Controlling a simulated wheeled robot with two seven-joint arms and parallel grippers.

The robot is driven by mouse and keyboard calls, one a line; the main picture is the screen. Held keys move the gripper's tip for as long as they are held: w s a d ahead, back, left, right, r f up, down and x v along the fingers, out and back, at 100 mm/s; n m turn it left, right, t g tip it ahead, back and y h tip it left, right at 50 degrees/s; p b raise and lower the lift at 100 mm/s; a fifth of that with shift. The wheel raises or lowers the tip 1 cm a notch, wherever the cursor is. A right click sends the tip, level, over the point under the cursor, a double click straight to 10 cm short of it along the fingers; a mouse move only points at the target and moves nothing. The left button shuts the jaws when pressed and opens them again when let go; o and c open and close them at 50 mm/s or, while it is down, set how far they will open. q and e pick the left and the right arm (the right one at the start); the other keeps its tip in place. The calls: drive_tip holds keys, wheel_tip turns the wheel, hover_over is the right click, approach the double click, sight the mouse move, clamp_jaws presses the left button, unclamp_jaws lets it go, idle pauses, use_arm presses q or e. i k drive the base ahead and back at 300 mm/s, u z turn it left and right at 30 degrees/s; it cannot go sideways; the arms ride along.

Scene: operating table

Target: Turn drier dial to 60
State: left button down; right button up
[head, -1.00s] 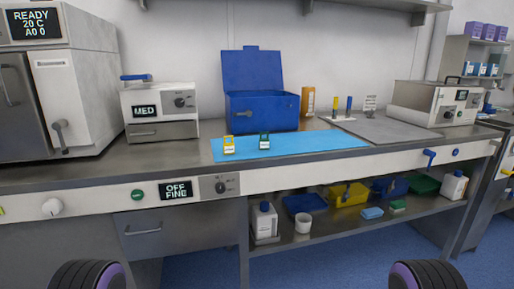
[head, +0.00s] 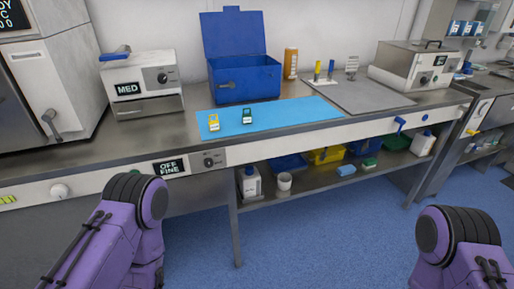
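No dial in view carries a readable "drier" label or the number 60, so I cannot tell which is the drier's. A dark dial (head: 162,77) is on the front of a grey box marked MED (head: 127,89). Another dark dial (head: 209,162) sits on the counter's front panel beside a display reading OFF FINE (head: 169,167). A grey machine (head: 402,66) at the back right has a small display and a knob (head: 426,80), too small to read. Purple links of both my arms show at the bottom; neither gripper is in view.
A blue open-lidded box (head: 245,78) stands behind a light blue mat (head: 290,112) with yellow and green tags. A grey mat (head: 365,95) lies to its right. A white knob (head: 60,191) is on the counter front at left.

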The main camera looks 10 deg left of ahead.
sight(208, 162)
drive_tip(key=z, duration=1.95)
drive_tip(key=k, duration=1.55)
drive_tip(key=u, duration=1.85)
